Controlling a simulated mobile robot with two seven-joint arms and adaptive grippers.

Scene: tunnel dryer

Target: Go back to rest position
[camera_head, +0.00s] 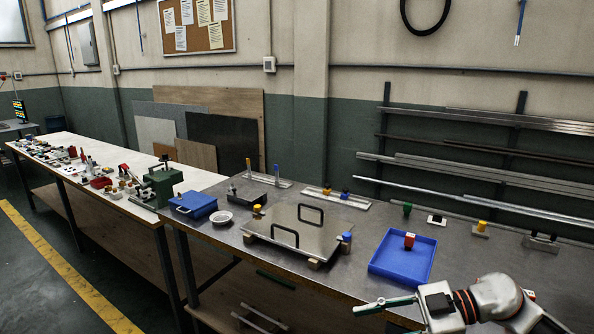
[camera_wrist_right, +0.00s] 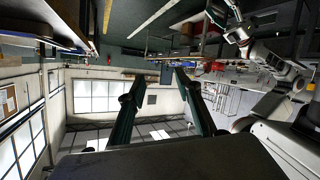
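My right gripper (camera_head: 372,307) is at the bottom right of the head view, in front of the blue tray and near the front edge of the metal table. In the right wrist view its two dark green fingers (camera_wrist_right: 158,92) stand apart with nothing between them. A white jointed arm (camera_wrist_right: 275,65), apparently my left one, shows at the right of the right wrist view. Its end (camera_wrist_right: 222,20) is too small to tell open from shut. My left gripper is not in the head view.
The metal table (camera_head: 330,285) holds a blue tray (camera_head: 421,262) with a red block (camera_head: 409,241) in it, a metal plate with two handles (camera_head: 292,238), a white bowl (camera_head: 221,217) and a blue box (camera_head: 193,204). A white bench with a green vise (camera_head: 160,186) stands left.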

